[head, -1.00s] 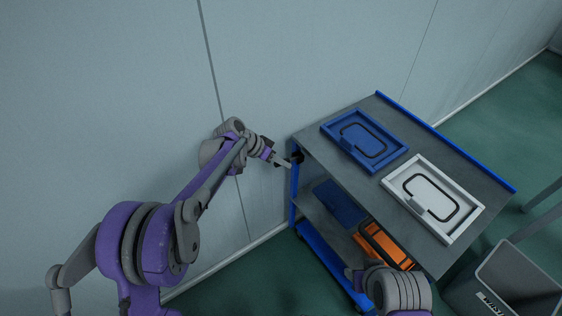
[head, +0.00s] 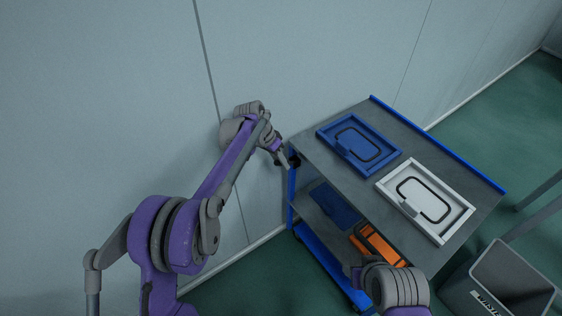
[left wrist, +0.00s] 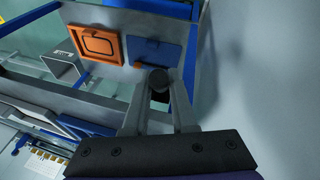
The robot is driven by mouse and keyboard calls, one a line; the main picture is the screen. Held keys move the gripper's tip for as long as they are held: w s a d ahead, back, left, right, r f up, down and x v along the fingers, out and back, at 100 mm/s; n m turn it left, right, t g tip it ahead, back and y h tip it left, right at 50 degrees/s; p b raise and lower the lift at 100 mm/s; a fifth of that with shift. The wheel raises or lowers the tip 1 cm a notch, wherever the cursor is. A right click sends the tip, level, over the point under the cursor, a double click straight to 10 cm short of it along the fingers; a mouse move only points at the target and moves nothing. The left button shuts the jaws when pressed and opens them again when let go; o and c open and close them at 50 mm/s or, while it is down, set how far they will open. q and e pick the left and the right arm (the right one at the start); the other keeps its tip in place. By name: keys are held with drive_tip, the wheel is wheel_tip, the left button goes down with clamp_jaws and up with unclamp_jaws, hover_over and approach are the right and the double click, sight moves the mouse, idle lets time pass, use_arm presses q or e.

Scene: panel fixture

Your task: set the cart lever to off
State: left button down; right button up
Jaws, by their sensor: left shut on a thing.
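The cart (head: 330,158) stands against the wall, with a grey top and blue edges. The lever shows as a dark round knob (left wrist: 157,79) in the left wrist view, and as a small dark part (head: 295,161) at the cart's near left corner in the head view. My left gripper (head: 285,162) is at that corner, its fingers pointing down and right. In the left wrist view its two fingers (left wrist: 160,102) are shut on the lever, one on each side. The lever's shaft and any off marking are hidden. My right gripper (head: 358,275) shows only partly at the bottom.
A blue tray (head: 328,131) and a white tray (head: 462,219) lie on the cart top. A blue panel (head: 336,203) and an orange case (head: 380,245) are on the lower shelf. A grey waste bin (head: 510,262) stands at right.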

use_arm(q)
drive_tip(key=c, duration=0.7)
unclamp_jaws()
drive_tip(key=v, duration=1.1)
drive_tip(key=shift+p, duration=0.4)
drive_tip(key=shift+d, duration=0.1)
